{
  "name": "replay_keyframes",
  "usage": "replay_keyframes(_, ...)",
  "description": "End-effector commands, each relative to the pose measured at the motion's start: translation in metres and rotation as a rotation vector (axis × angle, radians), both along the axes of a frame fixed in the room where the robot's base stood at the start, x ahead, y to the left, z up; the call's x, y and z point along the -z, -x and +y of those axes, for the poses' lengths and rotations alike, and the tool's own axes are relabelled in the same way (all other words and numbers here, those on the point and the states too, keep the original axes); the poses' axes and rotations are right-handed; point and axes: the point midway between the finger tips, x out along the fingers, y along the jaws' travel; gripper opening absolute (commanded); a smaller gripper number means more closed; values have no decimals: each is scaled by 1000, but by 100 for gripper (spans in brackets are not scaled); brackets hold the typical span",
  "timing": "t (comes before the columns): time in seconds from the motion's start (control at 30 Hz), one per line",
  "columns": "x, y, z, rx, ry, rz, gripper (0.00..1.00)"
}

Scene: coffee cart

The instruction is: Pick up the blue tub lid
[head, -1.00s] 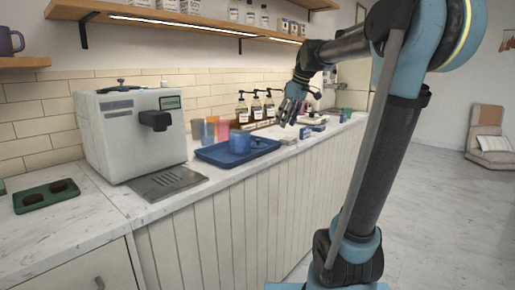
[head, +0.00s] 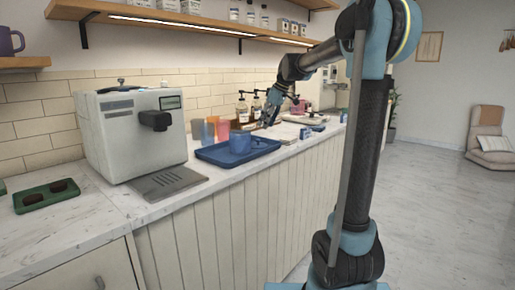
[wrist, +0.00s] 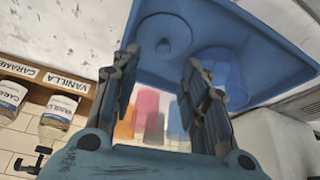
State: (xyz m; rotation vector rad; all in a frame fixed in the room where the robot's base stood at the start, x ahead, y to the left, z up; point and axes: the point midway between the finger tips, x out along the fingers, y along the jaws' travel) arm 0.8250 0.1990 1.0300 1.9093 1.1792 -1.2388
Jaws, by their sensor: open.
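The blue tub lid (wrist: 166,34) is a round disc with a small raised centre. It lies flat on the blue tray (head: 212,158), beside the blue tub (head: 240,142). The tub also shows in the wrist view (wrist: 228,78), right of the lid. My gripper (head: 267,122) is above the right end of the tray in the head view. In the wrist view my gripper (wrist: 161,57) is open and empty, its fingertips apart on either side of the line to the lid. The lid blends into the tray in the head view.
Orange and pink cups (head: 222,130) stand behind the tray. Syrup bottles (head: 243,110) stand in a labelled rack near my gripper. The white coffee machine (head: 130,135) is to the left. A shelf (head: 200,24) runs above the counter. Papers and small items lie right of the tray.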

Motion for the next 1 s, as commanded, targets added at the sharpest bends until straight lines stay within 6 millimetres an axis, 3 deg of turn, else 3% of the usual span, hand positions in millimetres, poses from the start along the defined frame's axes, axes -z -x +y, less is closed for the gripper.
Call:
replay_keyframes(0.13,21,-5,9,0,0,0,41)
replay_keyframes(0.47,42,-8,17,0,0,-1,41)
replay_keyframes(0.7,71,-12,30,0,0,-1,41)
replay_keyframes(1.0,81,-14,34,1,0,0,41)
